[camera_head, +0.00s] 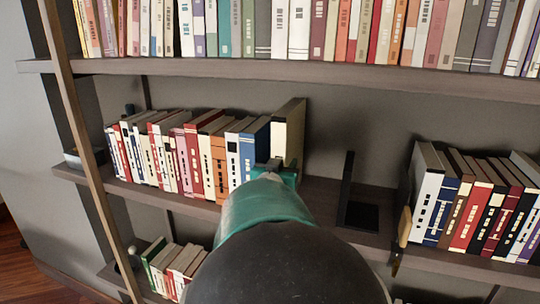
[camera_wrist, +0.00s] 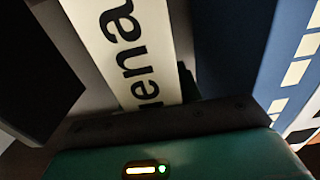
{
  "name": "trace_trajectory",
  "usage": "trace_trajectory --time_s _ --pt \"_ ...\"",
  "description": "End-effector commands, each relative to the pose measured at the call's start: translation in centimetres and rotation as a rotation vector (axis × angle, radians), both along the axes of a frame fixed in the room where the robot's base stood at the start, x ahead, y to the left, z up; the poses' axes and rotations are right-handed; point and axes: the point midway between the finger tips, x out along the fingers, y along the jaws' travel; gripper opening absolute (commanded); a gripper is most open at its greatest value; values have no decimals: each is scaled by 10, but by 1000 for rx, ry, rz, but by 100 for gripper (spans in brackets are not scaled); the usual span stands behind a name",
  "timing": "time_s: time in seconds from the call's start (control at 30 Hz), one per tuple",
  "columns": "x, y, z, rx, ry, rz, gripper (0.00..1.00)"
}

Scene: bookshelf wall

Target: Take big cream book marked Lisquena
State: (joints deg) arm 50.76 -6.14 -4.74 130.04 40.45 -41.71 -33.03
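The big cream book (camera_head: 280,142) stands upright at the right end of a row on the middle shelf, taller than its neighbours. In the wrist view its cream spine (camera_wrist: 128,45) shows the dark letters "ena"; the rest of the name is out of sight. My gripper (camera_head: 274,166) is right in front of the book's lower part and hides it. In the wrist view a small dark part shows between the cream spine and the blue book (camera_wrist: 232,50). The fingers are mostly hidden, so I cannot tell their opening or whether they touch the book.
The blue book (camera_head: 254,145) stands just left of the cream one. To the right is bare shelf, then a black bookend (camera_head: 347,190) and another row of books (camera_head: 470,205). The upper shelf (camera_head: 300,70) runs above. A wooden upright (camera_head: 75,120) stands at the left.

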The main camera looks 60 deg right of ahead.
Motion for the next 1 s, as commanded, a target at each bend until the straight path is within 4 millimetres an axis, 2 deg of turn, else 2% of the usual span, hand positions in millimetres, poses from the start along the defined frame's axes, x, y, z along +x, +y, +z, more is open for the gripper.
trace_trajectory --time_s 0.03,0.1,0.13,1.0 --pt "0 0 0 0 0 0 17" --pt "0 0 0 -1 0 0 3" --pt "0 0 0 -1 0 0 0" --pt "0 -2 0 -1 0 1 0"
